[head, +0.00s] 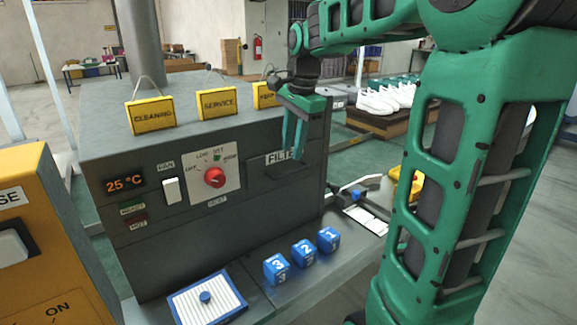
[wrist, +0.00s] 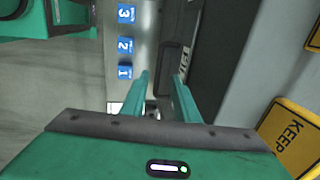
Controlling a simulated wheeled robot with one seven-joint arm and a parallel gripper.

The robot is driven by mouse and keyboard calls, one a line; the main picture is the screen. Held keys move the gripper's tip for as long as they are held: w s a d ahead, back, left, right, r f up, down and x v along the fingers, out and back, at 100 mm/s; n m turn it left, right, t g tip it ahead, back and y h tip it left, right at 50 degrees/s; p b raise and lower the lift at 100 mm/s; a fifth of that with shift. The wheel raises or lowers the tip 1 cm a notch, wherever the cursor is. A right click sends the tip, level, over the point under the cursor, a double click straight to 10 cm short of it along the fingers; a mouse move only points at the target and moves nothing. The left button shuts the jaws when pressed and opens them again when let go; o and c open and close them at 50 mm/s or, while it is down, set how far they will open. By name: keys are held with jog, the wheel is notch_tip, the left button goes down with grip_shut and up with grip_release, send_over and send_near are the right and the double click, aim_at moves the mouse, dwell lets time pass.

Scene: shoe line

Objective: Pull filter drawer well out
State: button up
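The filter drawer (head: 262,172) is a dark grey front with a white FILTER label, at the right of the grey machine's front face. It looks flush with the machine. My gripper (head: 292,150) points down in front of the drawer and partly covers the label. In the wrist view my gripper (wrist: 161,77) has its two green fingers apart, with nothing held between them. The drawer's dark handle (wrist: 166,56) stands out beside the label, just beyond the fingertips. I cannot tell whether a finger touches it.
The grey machine (head: 150,210) carries a red knob (head: 214,177), a white fan switch (head: 171,190) and yellow signs, including CLEANING (head: 151,115), on top. Several blue numbered blocks, such as one (head: 277,268), stand on the ledge below. White shoes (head: 380,100) lie behind at right.

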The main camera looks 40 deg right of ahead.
aim_at(290, 173)
jog(key=f, duration=0.4)
jog(key=w+f, duration=0.1)
jog(key=f, duration=0.1)
jog(key=shift+w+f, duration=0.1)
jog(key=shift+f, duration=0.25)
jog(key=shift+c, duration=0.7)
